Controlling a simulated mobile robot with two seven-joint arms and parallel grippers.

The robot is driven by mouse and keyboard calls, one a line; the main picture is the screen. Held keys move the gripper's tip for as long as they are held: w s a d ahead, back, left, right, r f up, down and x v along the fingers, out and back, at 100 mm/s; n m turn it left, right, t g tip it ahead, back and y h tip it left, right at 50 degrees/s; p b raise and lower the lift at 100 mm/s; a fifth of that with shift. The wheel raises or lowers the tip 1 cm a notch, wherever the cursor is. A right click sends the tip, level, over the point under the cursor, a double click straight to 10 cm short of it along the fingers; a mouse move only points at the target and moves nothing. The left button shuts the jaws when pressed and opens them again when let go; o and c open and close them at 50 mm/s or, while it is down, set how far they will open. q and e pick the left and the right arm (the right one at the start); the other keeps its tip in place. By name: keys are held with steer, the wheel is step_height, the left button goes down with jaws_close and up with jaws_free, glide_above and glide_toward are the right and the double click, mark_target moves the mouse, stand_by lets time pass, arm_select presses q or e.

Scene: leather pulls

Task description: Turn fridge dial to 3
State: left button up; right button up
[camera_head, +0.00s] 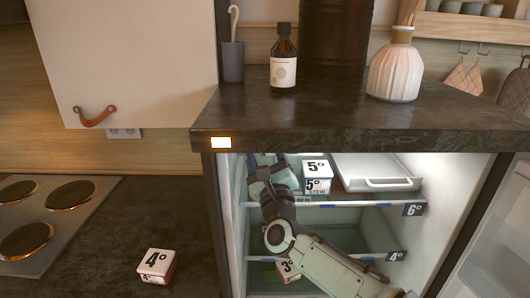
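The open fridge (460,215) stands under a dark stone counter, its lit interior showing. No dial can be made out; the upper left of the interior is partly hidden by my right gripper (262,168). That arm comes in from the lower right, and its gripper is inside the fridge near the left wall, above the upper shelf edge. Its fingers are dark and small, so I cannot tell whether they are open or shut. A small lit panel (221,142) glows on the counter's front edge, its reading unreadable. My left gripper is not in view.
Boxes marked 5° (317,168) stand beside my gripper, left of a white lidded container (376,172). A 3° box (288,270) sits lower, partly behind my arm. Shelf tags read 6° (413,210) and 4° (397,256). A 4° box (157,264) lies on the left counter.

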steer(key=c, duration=1)
steer(key=shift+c, duration=0.2)
steer(key=shift+n, duration=0.3)
steer(key=shift+d+r+n+g+y+p, duration=0.15)
steer(key=shift+n+g+y+p, duration=0.25)
steer(key=shift+n+g+p, duration=1.2)
steer(key=shift+r+n+y+p, duration=0.3)
steer(key=shift+n+p, duration=0.55)
steer(key=shift+n, duration=1.95)
steer(key=shift+d+r+n+g+y+p, duration=0.1)
steer(key=shift+n+g+y+p, duration=0.65)
steer(key=shift+n, duration=1.45)
steer(key=shift+h+p, duration=0.25)
steer(key=shift+p, duration=0.2)
steer(key=shift+f, duration=0.1)
